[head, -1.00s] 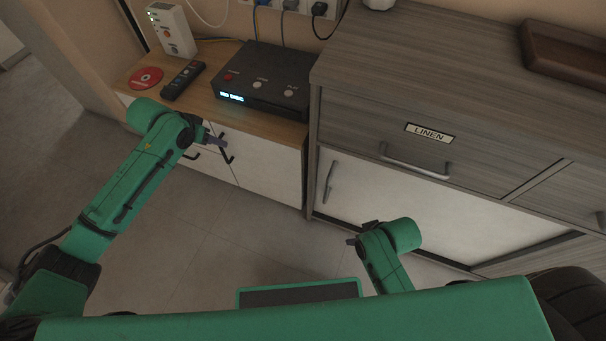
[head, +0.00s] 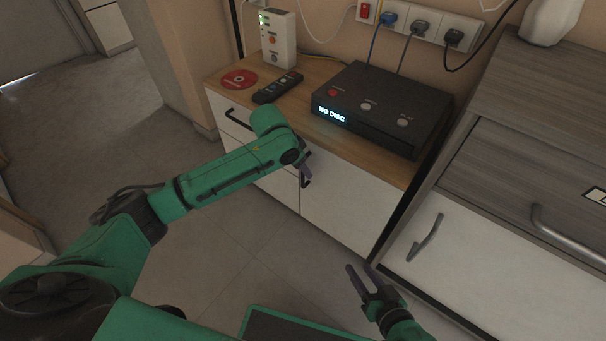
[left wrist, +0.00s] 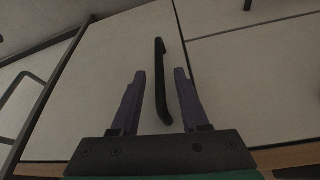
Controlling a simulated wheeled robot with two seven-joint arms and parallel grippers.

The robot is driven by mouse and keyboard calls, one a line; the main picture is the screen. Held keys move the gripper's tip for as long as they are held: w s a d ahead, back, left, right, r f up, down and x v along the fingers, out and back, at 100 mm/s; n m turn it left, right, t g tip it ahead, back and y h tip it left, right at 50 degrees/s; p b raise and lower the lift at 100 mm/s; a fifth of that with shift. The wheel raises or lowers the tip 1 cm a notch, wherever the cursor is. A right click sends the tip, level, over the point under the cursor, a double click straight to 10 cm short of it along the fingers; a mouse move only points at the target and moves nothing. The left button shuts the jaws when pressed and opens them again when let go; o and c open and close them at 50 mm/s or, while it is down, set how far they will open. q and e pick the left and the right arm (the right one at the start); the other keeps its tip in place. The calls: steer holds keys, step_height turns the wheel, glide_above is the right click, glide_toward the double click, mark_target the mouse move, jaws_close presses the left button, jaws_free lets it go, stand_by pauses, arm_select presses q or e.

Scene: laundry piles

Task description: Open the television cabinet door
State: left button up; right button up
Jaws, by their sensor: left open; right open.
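The television cabinet (head: 335,207) is low, with a wooden top and white fronts. A black upright bar handle (left wrist: 159,80) sits on its right door (left wrist: 115,60), close to the seam with the neighbouring fronts. My left gripper (head: 304,168) is at this door, and in the left wrist view its open fingers (left wrist: 158,88) stand on either side of the handle, with no visible grip on it. In the head view the gripper partly hides the handle. The door looks flush and closed. My right gripper (head: 360,279) is open and empty, low in front of the grey cabinet.
A disc player (head: 385,105), remote (head: 277,88), red disc (head: 239,78) and white router (head: 278,40) are on the wooden top. Another black handle (head: 238,122) is on the left front. A grey cabinet (head: 520,200) stands close on the right. Floor (head: 230,240) before the doors is clear.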

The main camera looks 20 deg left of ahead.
arm_select(q)
steer(key=shift+x, duration=0.85)
jaws_close()
stand_by(0.8)
